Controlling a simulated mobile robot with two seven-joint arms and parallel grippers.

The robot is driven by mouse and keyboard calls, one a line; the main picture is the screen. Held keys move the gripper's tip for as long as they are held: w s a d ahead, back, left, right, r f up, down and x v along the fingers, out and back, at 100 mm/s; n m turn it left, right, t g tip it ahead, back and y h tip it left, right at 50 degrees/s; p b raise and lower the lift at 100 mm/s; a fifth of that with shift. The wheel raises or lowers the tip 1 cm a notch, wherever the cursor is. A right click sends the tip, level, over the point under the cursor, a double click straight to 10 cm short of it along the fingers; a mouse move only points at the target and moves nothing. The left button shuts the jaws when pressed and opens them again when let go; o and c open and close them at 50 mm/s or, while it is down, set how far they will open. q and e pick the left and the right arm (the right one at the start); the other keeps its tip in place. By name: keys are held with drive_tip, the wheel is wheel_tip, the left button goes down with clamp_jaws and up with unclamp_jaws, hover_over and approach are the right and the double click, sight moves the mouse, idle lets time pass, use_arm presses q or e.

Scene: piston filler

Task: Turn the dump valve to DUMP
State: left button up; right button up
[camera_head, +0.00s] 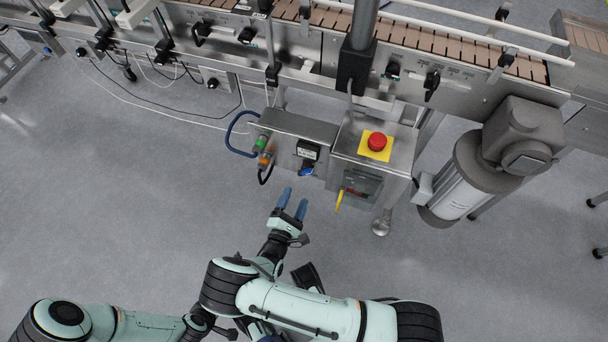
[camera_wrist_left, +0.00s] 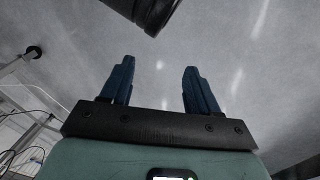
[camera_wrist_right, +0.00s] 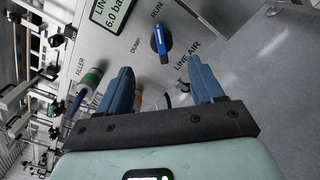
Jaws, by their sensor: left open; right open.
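The dump valve is a black knob with a blue handle (camera_wrist_right: 161,40) on a grey panel in the right wrist view. Its handle lines up with the RUN label; the DUMP label is to its left. It also shows small in the head view (camera_head: 306,170). My right gripper (camera_head: 291,203) is open and empty, short of the panel and apart from the valve. Its blue fingers also show in the right wrist view (camera_wrist_right: 160,88), below the knob. My left gripper (camera_wrist_left: 160,84) is open and empty over grey floor; its fingers cannot be made out in the head view.
A line pressure display (camera_wrist_right: 112,12) sits beside the valve. Hose fittings (camera_head: 263,150) are left of it. A red emergency button (camera_head: 377,141) and a yellow-handled switch (camera_head: 340,200) are on the box to the right. A conveyor runs behind; floor in front is clear.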

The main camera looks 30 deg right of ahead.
sight(305, 174)
use_arm(q)
drive_tip(key=shift+g, duration=0.5)
drive_tip(key=s+f+b, duration=0.2)
drive_tip(key=f, duration=0.1)
drive_tip(key=shift+s+a+f, duration=0.3)
drive_tip(key=shift+s+a, duration=0.1)
use_arm(e)
drive_tip(key=x, duration=1)
drive_tip(key=shift+f, duration=0.1)
drive_tip(key=c, duration=1)
